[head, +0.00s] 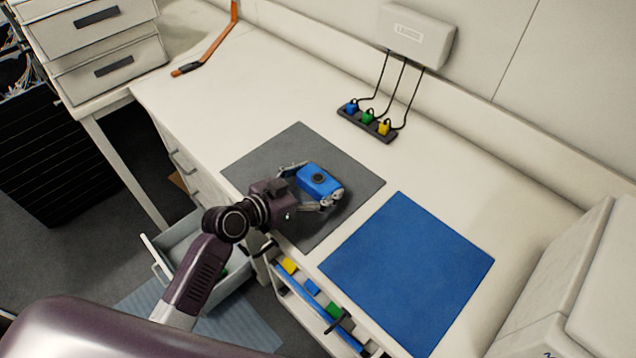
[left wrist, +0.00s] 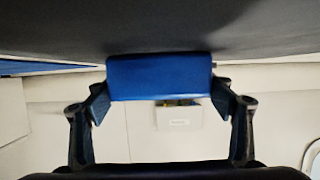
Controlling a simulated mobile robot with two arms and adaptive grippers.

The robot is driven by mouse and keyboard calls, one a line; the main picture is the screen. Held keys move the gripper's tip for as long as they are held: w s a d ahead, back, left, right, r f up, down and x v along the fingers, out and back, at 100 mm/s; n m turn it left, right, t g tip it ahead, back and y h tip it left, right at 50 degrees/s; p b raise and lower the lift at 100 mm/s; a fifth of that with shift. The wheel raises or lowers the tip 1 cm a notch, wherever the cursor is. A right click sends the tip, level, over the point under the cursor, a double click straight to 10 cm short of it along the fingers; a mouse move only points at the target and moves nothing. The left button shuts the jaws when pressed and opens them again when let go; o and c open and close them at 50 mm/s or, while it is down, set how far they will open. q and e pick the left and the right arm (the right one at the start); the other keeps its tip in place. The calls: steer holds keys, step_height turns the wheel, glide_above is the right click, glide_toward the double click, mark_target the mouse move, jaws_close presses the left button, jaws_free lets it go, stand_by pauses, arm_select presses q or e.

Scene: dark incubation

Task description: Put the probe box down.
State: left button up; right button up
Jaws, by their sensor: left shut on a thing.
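In the left wrist view the blue box (left wrist: 160,78) sits between the two fingers (left wrist: 160,105), against a dark grey surface. I cannot tell from the head view whether the box touches the mat. My right gripper is not in view.
A blue mat (head: 408,265) lies right of the grey mat. Behind stands a strip with blue, green and yellow plugs (head: 367,122), wired to a white wall box (head: 416,35). Open drawers (head: 205,262) jut out below the desk's front edge. An orange-brown tool (head: 212,45) lies at the back left.

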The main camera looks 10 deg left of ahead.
mark_target(318, 178)
arm_select(q)
steer(key=shift+c, duration=0.9)
steer(key=shift+r, duration=0.1)
steer(key=shift+r, duration=0.1)
steer(key=shift+r, duration=0.25)
step_height(318, 178, up, 19)
steer(key=s+a+f+m+g+h+b, duration=0.1)
steer(key=s+a, duration=0.3)
steer(key=s, duration=0.4)
steer(key=s+a+f+m+g+h+b, duration=0.1)
steer(key=s+a+f+m+g+h, duration=0.1)
steer(key=s, duration=0.5)
step_height(318, 178, down, 3)
steer(key=shift+s+a+r+m+g+h, duration=0.2)
steer(key=shift+s+a+m+g+h, duration=0.15)
steer(key=shift+a+m, duration=0.5)
steer(key=shift+a+n, duration=0.15)
steer(key=shift+n, duration=0.1)
